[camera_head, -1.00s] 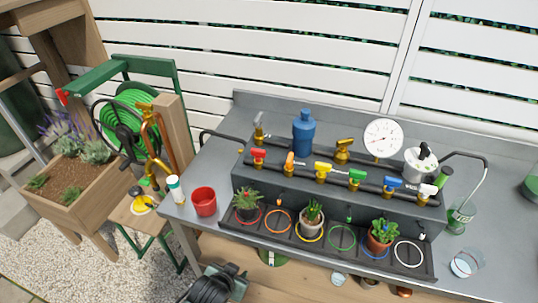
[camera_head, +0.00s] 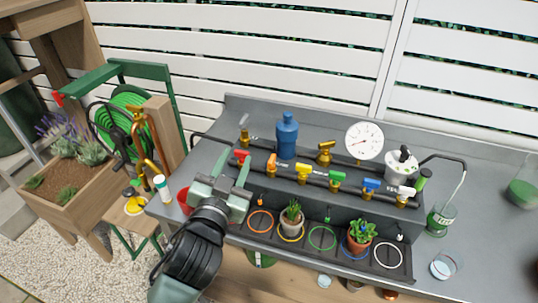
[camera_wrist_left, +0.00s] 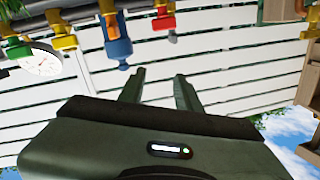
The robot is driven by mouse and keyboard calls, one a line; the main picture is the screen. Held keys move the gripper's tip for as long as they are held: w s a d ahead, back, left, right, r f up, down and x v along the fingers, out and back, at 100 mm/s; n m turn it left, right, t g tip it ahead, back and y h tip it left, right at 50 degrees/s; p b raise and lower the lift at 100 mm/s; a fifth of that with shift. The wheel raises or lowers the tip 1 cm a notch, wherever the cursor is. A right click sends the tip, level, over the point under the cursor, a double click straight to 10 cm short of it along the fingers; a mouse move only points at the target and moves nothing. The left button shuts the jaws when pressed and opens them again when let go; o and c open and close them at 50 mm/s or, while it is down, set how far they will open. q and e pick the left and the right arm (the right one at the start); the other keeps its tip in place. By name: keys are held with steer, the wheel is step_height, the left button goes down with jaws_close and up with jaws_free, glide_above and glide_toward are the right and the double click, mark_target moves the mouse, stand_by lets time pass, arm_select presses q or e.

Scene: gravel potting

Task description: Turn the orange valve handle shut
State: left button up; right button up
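The orange valve handle (camera_head: 271,160) sits on the dark pipe manifold, between the red handle (camera_head: 241,156) and the yellow handle (camera_head: 303,168). It looks narrow and points roughly away from the bench front, unlike the sideways red and yellow ones. In the left wrist view, which is upside down, the orange handle (camera_wrist_left: 109,18) is at the upper left. My left gripper (camera_head: 232,165) is open and empty, with fingers pointing at the manifold near the red handle, left of the orange one. The open fingers (camera_wrist_left: 160,76) also show in the wrist view. My right gripper is out of view.
Green (camera_head: 336,177), blue (camera_head: 371,184) and white (camera_head: 405,192) handles continue along the pipe. A blue filter (camera_head: 287,136) and pressure gauge (camera_head: 364,141) stand behind. Potted plants (camera_head: 292,219) stand on the tray in front. My left arm partly hides the red cup (camera_head: 184,200).

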arm_select(q)
steer(key=s+d+r+m+t+h, duration=0.1)
steer(key=s+d+r+m+h, duration=0.1)
steer(key=d+r+m+h, duration=1.05)
steer(key=s+d+r+m+g+h, duration=0.3)
steer(key=s+d+m+g, duration=0.2)
steer(key=d+m+g, duration=0.3)
steer(key=s+d+r+m+g+h, duration=0.2)
steer(key=s+d+m+g+h, duration=0.3)
steer(key=m+g, duration=0.4)
steer(key=m+t+y, duration=0.3)
steer(key=m+y, duration=0.1)
steer(key=y, duration=1.8)
glide_toward(272, 158)
steer(key=f, duration=0.1)
steer(key=shift+m, duration=0.25)
steer(key=p+x, duration=0.1)
steer(key=x, duration=0.2)
steer(key=p+x, duration=0.1)
steer(key=x, duration=0.3)
steer(key=shift+w+d+f, duration=0.1)
steer(key=shift+w+f, duration=0.05)
steer(key=shift+w, duration=0.2)
jaws_close()
